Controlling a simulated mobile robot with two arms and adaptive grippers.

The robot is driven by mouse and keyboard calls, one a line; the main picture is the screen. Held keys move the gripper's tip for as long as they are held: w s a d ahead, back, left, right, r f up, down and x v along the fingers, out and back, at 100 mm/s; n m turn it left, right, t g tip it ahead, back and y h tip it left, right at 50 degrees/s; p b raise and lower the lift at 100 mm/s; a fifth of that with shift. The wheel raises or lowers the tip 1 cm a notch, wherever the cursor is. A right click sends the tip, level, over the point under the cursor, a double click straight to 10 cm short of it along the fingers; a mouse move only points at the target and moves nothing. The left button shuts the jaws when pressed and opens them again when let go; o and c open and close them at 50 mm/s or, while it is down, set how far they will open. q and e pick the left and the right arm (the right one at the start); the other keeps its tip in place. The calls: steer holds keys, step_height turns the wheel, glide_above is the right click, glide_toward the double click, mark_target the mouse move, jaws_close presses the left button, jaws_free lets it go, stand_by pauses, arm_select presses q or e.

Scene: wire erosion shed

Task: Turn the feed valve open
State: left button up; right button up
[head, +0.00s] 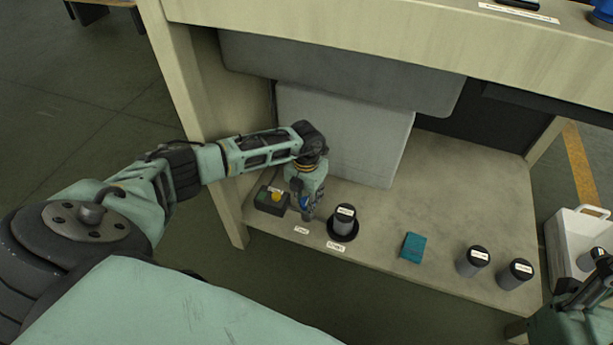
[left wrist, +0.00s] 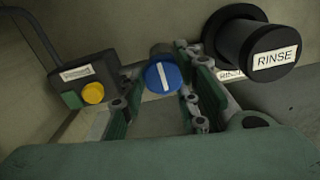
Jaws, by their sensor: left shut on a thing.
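The feed valve has a round blue knob (left wrist: 163,76) with a white line across its face, in the middle of the left wrist view. The line runs nearly upright in that view, tilted slightly. My left gripper (left wrist: 160,95) has a finger on each side of the knob and is shut on it. In the head view my left gripper (head: 305,208) points down at the shelf and mostly hides the blue knob. My right gripper (head: 588,283) is at the lower right edge, partly cut off; its fingers are unclear.
A dark box (head: 270,200) with a yellow button and green patch stands left of the valve. A black post labelled RINSE (head: 344,222) stands close to its right. A teal block (head: 412,247) and two dark canisters (head: 473,261) are farther right. A white crate (head: 572,235) stands beyond.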

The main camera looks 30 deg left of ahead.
mark_target(304, 200)
arm_select(q)
steer(key=shift+w+a+r, duration=0.1)
steer(key=shift+a, duration=0.35)
steer(key=o, duration=1)
steer(key=shift+c, duration=0.2)
steer(key=shift+o, duration=0.4)
steer(key=shift+d, duration=0.15)
step_height(304, 200, up, 8)
steer(key=shift+f, duration=0.25)
